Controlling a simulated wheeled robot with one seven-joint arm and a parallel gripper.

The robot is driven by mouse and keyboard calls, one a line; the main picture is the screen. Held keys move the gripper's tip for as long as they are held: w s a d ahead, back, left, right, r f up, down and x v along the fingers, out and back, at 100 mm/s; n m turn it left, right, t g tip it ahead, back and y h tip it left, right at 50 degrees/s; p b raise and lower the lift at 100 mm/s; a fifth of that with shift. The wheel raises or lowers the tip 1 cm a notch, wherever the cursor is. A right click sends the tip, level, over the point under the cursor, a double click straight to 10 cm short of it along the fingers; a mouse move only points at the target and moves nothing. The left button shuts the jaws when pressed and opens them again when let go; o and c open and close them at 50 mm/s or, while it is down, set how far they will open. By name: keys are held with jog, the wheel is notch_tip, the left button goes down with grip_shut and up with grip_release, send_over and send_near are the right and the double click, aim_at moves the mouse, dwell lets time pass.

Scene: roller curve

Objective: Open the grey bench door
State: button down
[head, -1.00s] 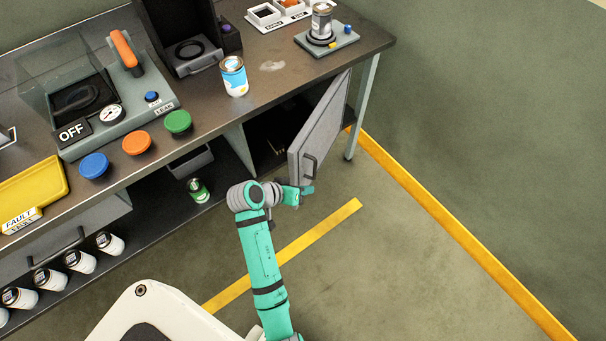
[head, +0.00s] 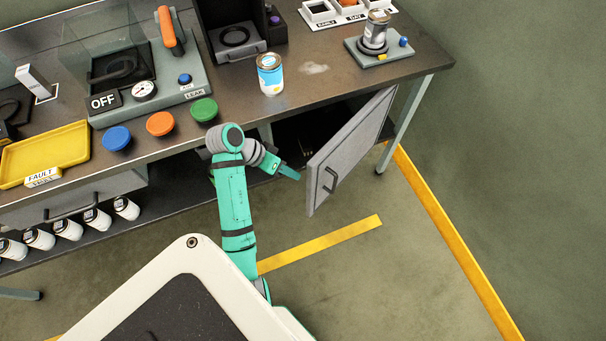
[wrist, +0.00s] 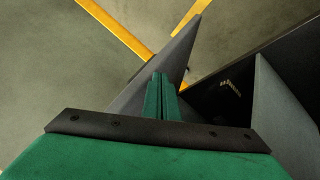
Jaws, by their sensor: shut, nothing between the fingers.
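The grey bench door (head: 347,150) stands partly open under the right end of the bench, swung outward, with its dark handle (head: 329,181) on the outer face. My gripper (head: 297,175) is shut and empty, just left of the door's free edge, on the side of the cabinet opening. The dark cabinet inside (wrist: 228,98) shows right of the fingers.
The bench top (head: 330,88) carries a blue and white can (head: 270,74), coloured knobs (head: 160,124) and a yellow tray (head: 45,155). A bench leg (head: 405,125) stands right of the door. Floor with yellow lines (head: 320,244) is clear in front.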

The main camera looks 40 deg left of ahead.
aim_at(309, 185)
jog(key=x, duration=0.9)
jog(key=shift+s+d+f, duration=0.15)
jog(key=shift+s, duration=0.1)
jog(key=shift+w+d+f, duration=0.1)
jog(key=shift+w+d, duration=0.05)
jog(key=shift+d, duration=0.4)
jog(key=shift+w+d, duration=0.15)
jog(key=shift+d, duration=0.4)
jog(key=shift+w+d, duration=0.25)
jog(key=shift+d, duration=0.65)
